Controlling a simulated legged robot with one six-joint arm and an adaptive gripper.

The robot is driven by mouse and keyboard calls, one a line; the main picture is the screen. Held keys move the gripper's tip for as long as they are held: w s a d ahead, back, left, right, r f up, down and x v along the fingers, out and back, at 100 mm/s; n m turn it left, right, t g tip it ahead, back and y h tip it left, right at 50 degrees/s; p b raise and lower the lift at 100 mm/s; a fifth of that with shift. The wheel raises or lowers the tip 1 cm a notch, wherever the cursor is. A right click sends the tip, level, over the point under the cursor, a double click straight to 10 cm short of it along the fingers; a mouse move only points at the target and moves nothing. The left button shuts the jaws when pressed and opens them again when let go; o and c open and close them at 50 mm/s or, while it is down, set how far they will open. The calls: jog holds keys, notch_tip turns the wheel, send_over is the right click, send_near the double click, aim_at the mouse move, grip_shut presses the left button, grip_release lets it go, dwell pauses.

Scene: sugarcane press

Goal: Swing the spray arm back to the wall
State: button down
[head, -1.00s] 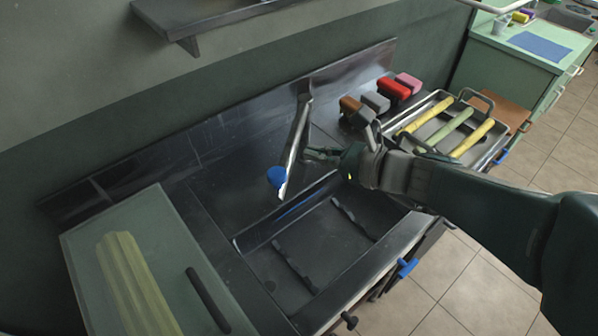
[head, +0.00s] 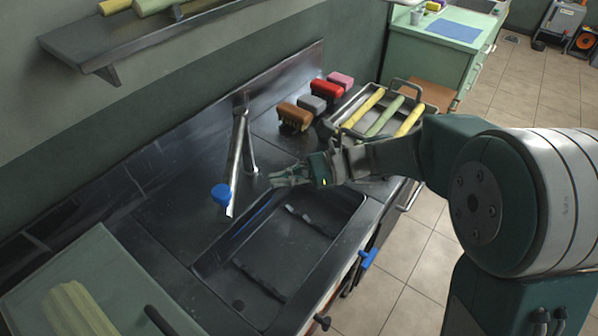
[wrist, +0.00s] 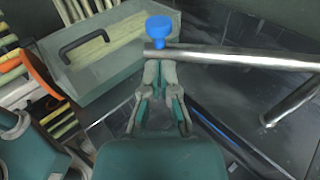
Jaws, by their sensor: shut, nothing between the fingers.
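The spray arm (head: 237,152) is a silver tube with a blue knob (head: 221,193) at its free end. My gripper (head: 276,180) is shut and empty, to the right of the tube and above the sink's back edge. In the wrist view the fingertips (wrist: 160,68) are close beside the spray arm (wrist: 235,58), near its blue knob (wrist: 160,28). I cannot tell whether they touch it.
Brushes in brown (head: 294,116), grey and red stand behind, beside a metal tray (head: 350,105) of canes. A green crate (head: 110,270) is at the left. A wall shelf (head: 150,40) hangs above.

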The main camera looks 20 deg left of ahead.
jog(key=r+x, duration=0.1)
jog(key=x, duration=0.6)
jog(key=shift+f, duration=0.5)
jog(key=shift+s, duration=0.1)
jog(key=s+a+m+t+y, duration=0.1)
jog(key=s+a+m+t, duration=0.1)
jog(key=a, duration=0.7)
jog(key=s+a+m+t+y, duration=0.1)
jog(key=a+m+t, duration=0.1)
jog(key=a, duration=0.8)
jog(key=shift+s+a+r+t, duration=0.2)
jog(key=shift+s+t, duration=0.15)
jog(key=shift+t, duration=0.35)
jog(key=shift+a, duration=0.2)
